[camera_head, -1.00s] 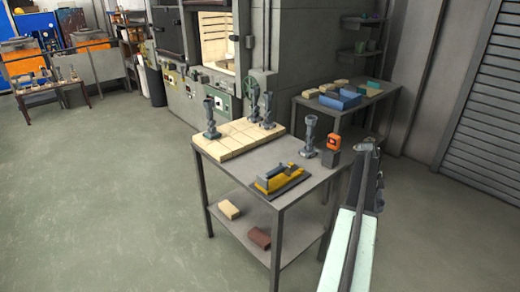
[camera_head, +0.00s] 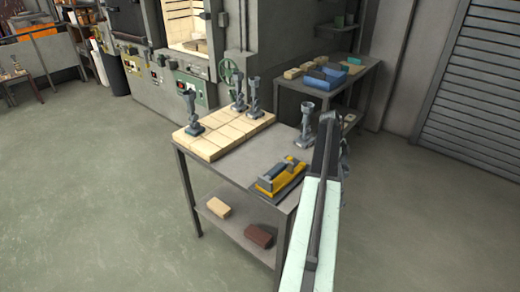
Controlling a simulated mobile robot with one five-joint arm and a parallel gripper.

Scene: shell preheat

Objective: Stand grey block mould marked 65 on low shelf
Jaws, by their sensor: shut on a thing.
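My arm reaches forward from the lower right, and my gripper (camera_head: 329,125) is at its far end, over the right edge of the steel table. The jaws and what they hold are hidden behind the arm, so I cannot make out a block mould or a 65 mark. The low shelf (camera_head: 226,226) is the table's lower board, below and left of my gripper. A beige brick (camera_head: 218,207) and a dark red-brown brick (camera_head: 258,235) lie on it, with bare board around them.
The steel table top (camera_head: 255,148) carries pale tiles (camera_head: 226,132), several grey stemmed pieces with cups, one standing at the right (camera_head: 305,128), and a yellow-and-grey tool (camera_head: 280,176). A side table (camera_head: 342,92) and the furnace (camera_head: 185,80) stand behind. Floor is clear at left.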

